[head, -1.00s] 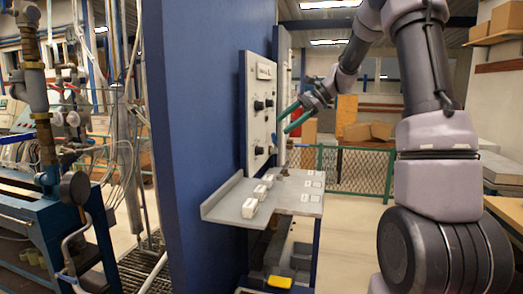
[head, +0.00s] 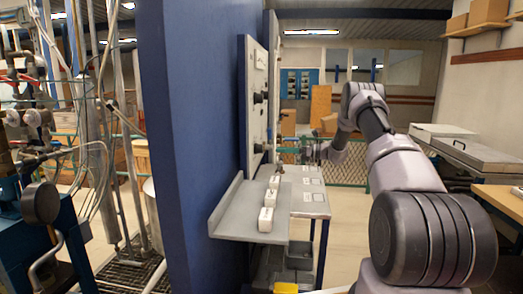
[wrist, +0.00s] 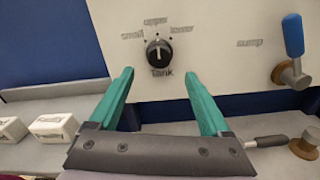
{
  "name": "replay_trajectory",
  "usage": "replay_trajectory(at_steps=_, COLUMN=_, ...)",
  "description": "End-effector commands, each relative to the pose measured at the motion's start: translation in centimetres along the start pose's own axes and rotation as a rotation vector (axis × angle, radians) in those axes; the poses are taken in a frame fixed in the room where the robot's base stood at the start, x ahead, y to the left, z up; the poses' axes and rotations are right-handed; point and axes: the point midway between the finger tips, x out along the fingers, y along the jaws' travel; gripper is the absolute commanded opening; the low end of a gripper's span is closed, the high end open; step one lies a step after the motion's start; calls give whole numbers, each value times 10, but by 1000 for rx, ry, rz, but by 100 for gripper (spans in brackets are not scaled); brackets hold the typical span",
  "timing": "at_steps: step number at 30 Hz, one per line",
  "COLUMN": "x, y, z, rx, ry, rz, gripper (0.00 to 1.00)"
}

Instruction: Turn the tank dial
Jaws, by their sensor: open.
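The tank dial (wrist: 159,53) is a round black knob on a white panel, with "Tank" printed below it. The labels "small", "upper" and "lower" sit above it, and its white pointer mark points roughly up towards "upper". My gripper (wrist: 159,78) is open and empty in the wrist view. Its two green fingers are below the dial, one to each side, and appear apart from it. In the head view the panel (head: 247,120) is seen nearly edge-on with dark knobs; I cannot tell which is the tank dial.
A blue-handled valve (wrist: 293,40) labelled "sump" is right of the dial. A grey shelf (head: 235,212) below the panel carries several small white blocks (head: 267,219). A blue wall (head: 200,150) stands left of the panel. A green fence (head: 345,165) is behind.

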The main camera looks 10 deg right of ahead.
Motion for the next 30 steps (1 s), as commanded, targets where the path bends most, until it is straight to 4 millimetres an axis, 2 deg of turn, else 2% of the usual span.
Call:
replay_trajectory(at_steps=6, x=44, y=2, z=0, rx=0, ry=3, rz=4, gripper=82)
replay_trajectory(at_steps=12, x=76, y=1, z=0, rx=-2, ry=3, rz=3, gripper=82)
replay_trajectory(at_steps=18, x=91, y=1, z=0, rx=-2, ry=3, rz=1, gripper=82)
replay_trajectory(at_steps=26, x=92, y=1, z=0, rx=-2, ry=2, rz=0, gripper=82)
replay_trajectory(at_steps=27, x=92, y=1, z=0, rx=-2, ry=2, rz=0, gripper=78)
replay_trajectory(at_steps=29, x=92, y=1, z=0, rx=-2, ry=2, rz=1, gripper=55)
replay_trajectory(at_steps=30, x=92, y=1, z=0, rx=-2, ry=2, rz=1, gripper=39)
